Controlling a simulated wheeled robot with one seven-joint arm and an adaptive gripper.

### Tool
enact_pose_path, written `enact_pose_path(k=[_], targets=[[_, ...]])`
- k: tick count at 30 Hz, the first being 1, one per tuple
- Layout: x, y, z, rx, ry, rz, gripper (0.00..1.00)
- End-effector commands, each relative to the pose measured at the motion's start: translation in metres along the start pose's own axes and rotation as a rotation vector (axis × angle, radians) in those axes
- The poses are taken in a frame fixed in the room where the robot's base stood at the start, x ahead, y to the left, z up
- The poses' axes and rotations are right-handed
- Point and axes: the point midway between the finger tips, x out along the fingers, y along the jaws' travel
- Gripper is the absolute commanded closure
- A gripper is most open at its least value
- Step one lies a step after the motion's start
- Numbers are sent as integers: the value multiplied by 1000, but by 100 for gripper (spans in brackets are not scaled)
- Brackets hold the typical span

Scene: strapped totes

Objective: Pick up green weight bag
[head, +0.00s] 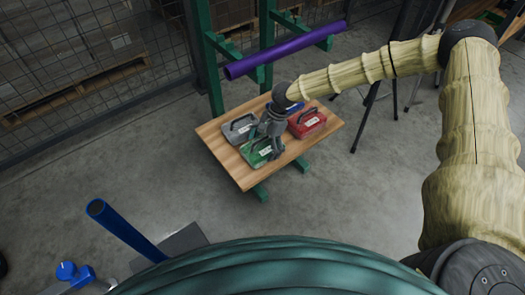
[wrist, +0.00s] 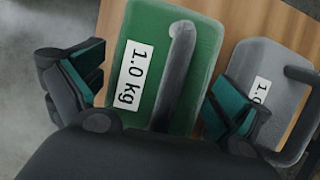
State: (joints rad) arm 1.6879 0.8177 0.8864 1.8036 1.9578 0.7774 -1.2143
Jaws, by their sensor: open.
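The green weight bag (head: 254,154) lies on a small wooden table, at its front-left part in the head view. In the wrist view the green weight bag (wrist: 150,45) carries a white "1.0 kg" label and a dark grey handle along its top. My gripper (head: 268,148) is over the bag. In the wrist view the two fingers of my gripper (wrist: 155,95) are spread, one on each side of the bag. The lower end of the bag is hidden behind the gripper body. I cannot tell whether the fingers touch it.
A grey weight bag (head: 238,130) lies close beside the green one; in the wrist view this grey bag (wrist: 268,75) is right by the right finger. A red bag (head: 307,123) sits on the table's (head: 240,175) right side. A purple bar (head: 285,50) on green posts stands behind.

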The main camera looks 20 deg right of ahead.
Motion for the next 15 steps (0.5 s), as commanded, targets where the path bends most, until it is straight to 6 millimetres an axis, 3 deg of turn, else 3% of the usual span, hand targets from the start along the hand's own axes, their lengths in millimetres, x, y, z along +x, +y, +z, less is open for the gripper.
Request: enact_pose_path(k=[6, 15], targets=[[0, 0, 0, 0, 0, 0, 2], [0, 0, 0, -1, 0, 0, 56]])
